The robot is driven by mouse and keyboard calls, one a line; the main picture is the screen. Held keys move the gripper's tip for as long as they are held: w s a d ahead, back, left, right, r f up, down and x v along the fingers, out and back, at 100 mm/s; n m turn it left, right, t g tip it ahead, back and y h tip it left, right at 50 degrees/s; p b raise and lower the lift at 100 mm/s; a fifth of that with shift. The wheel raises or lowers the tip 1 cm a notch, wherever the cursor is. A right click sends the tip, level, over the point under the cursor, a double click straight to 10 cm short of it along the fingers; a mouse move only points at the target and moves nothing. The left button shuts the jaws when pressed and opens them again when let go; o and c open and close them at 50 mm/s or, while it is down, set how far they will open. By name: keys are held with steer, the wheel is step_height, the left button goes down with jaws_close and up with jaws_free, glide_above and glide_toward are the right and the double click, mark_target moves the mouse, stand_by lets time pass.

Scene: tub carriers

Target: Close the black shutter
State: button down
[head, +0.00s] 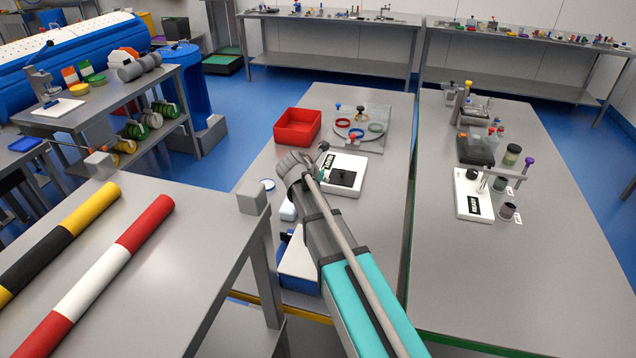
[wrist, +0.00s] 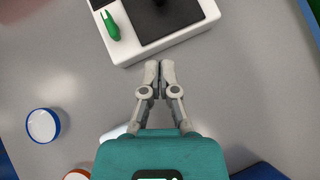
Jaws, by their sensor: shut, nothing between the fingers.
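The white box (head: 357,162) lies on the middle bench in the head view. A black plate with a dark knob, which looks like the black shutter (head: 343,178), is on its top. In the wrist view the black shutter (wrist: 165,22) fills much of the white box's (wrist: 203,25) top, and a dark knob (wrist: 160,3) is cut off by the top edge. A green piece (wrist: 112,27) lies left of the shutter. My gripper (wrist: 159,72) is shut and empty, its tips appearing just short of the box's near edge. In the head view my arm hides the fingers.
A blue-rimmed dish (wrist: 43,125) lies left of my gripper. Bare bench surrounds the box's near side. Another white box (head: 472,195) sits on the right bench.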

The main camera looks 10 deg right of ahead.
mark_target(340, 176)
steer(key=b+x, duration=0.2)
steer(key=x, duration=0.2)
steer(key=shift+f, duration=0.2)
steer(key=shift+w+d+r, duration=0.3)
steer(key=shift+w+d, duration=0.45)
steer(key=shift+w, duration=0.1)
steer(key=shift+w+d, duration=0.6)
steer(key=shift+d, duration=0.1)
steer(key=w+d, duration=0.1)
steer(key=w, duration=0.2)
steer(key=w+d, duration=0.1)
steer(key=w, duration=0.2)
steer(key=w+d, duration=0.1)
steer(key=w, duration=0.2)
steer(key=shift+d, duration=0.3)
steer(key=shift+w+d+r, duration=0.1)
steer(key=shift+w, duration=0.05)
